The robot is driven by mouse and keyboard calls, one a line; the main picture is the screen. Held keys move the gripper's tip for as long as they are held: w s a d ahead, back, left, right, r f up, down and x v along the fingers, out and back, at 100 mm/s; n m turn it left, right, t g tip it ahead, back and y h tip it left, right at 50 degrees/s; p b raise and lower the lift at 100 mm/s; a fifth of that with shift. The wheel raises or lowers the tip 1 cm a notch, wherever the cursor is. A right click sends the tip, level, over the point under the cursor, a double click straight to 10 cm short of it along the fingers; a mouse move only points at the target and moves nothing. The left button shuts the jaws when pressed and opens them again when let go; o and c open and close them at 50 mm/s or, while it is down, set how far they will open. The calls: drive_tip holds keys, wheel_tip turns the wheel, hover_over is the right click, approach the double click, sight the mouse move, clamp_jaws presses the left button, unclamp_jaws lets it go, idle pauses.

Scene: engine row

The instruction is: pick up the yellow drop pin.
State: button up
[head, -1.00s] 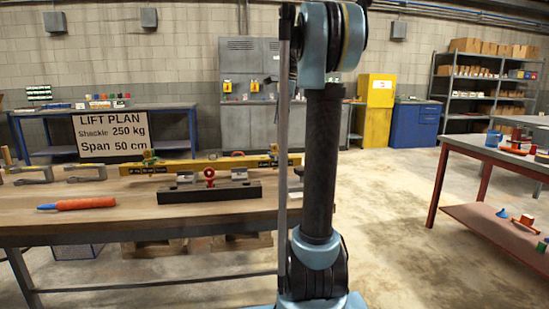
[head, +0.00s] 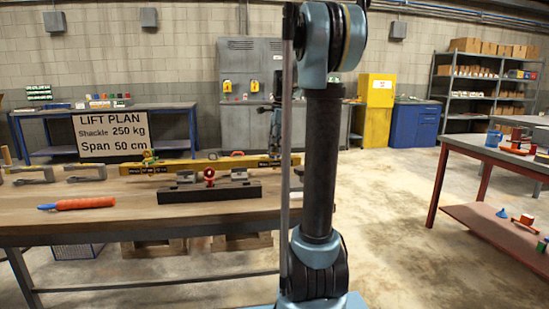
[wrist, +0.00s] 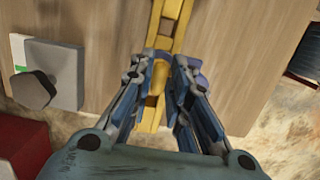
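A long yellow beam (head: 200,166) lies along the back of the wooden bench, behind a dark block with a red shackle (head: 209,177). My gripper (head: 275,150) points down at the beam's right end. In the wrist view my gripper (wrist: 165,64) is open, with its two fingers on either side of the yellow beam end (wrist: 172,25). A purple-blue part (wrist: 189,63) shows by the fingertips. I cannot clearly tell a separate yellow drop pin from the yellow beam; contact with the fingers cannot be told.
An orange-handled tool (head: 82,203) lies at the bench's front left. Grey clamps (head: 88,171) stand at the back left. A grey block with a dark knob (wrist: 48,80) is left of my gripper in the wrist view. Open floor lies right of the bench.

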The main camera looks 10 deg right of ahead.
drive_tip(key=shift+f, duration=0.1)
drive_tip(key=shift+c, duration=0.3)
clamp_jaws()
